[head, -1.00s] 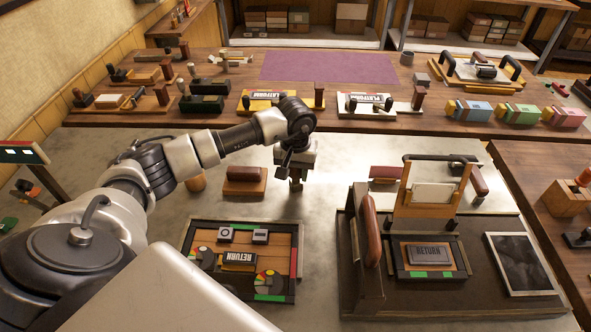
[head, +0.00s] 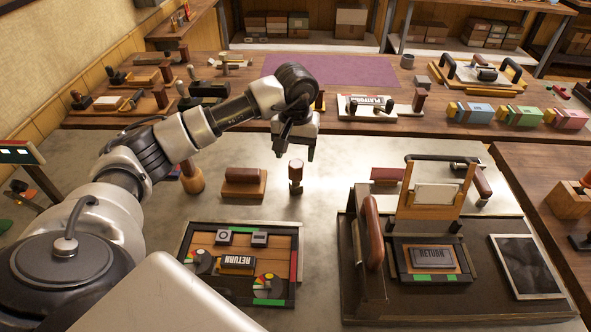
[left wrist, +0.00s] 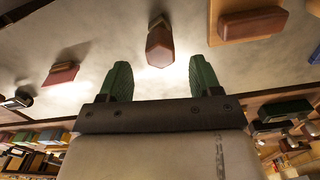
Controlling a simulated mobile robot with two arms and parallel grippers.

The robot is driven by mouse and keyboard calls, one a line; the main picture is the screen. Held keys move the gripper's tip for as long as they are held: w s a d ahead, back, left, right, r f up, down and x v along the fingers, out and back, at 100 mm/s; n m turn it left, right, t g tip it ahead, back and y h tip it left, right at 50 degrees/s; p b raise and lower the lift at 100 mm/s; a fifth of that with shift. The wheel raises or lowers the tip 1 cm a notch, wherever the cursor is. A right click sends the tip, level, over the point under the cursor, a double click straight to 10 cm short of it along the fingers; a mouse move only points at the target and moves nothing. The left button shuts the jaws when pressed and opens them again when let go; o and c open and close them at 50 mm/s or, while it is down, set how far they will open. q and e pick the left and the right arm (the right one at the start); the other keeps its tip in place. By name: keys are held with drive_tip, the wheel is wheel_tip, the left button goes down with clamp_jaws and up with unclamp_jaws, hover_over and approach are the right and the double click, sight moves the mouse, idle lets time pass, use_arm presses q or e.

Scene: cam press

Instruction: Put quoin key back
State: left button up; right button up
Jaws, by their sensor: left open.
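A small tool with a brown handle, which looks like the quoin key (head: 296,177), stands upright on the grey metal bench top (head: 335,215). It also shows in the left wrist view (left wrist: 159,46), just beyond and between my green fingertips. My left gripper (head: 295,152) is open and empty above the tool, with a gap between them. In the left wrist view its two green fingers (left wrist: 161,75) are spread wide apart. My right gripper is in neither view.
A brown block with a handle (head: 243,183) stands just left of the tool. The press (head: 375,240) stands at the right. Bare metal surrounds the tool.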

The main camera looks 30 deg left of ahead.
use_arm(q)
drive_tip(key=shift+r+b, duration=0.35)
drive_tip(key=shift+r, duration=2.1)
